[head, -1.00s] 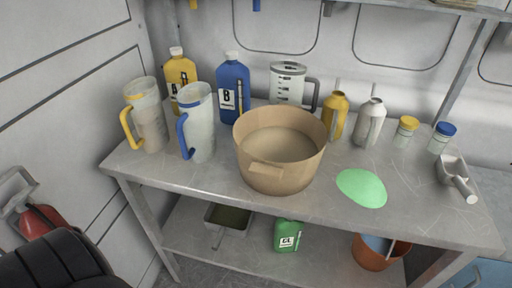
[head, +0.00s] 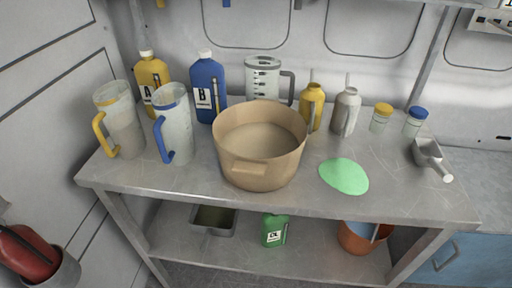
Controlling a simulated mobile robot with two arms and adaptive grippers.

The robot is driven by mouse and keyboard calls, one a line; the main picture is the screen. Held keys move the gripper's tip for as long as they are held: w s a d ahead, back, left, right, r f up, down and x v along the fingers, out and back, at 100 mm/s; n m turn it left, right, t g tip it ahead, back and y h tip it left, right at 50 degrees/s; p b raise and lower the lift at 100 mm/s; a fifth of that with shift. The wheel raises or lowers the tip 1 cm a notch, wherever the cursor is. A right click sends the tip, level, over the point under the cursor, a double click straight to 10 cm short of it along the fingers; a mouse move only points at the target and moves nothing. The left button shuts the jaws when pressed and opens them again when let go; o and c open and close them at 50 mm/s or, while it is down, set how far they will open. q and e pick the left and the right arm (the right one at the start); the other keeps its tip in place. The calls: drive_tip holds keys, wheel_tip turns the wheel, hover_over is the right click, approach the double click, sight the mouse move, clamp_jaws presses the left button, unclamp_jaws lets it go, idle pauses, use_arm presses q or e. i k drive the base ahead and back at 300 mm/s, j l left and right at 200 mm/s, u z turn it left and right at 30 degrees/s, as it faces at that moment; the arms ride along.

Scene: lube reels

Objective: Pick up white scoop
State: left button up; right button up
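A light grey-white scoop (head: 431,158) lies at the right end of the metal table top, its pale handle end pointing toward the front right. Neither of my grippers shows in the head view.
The metal table (head: 300,200) holds a large tan pot (head: 262,172), two measuring jugs, yellow bottle A (head: 152,75), blue bottle B (head: 209,90) and small jars behind the scoop. A lower shelf holds a green jug (head: 274,230) and orange bucket (head: 358,238). A blue cabinet (head: 460,255) stands right.

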sight(427, 153)
drive_tip(key=z, duration=1.25)
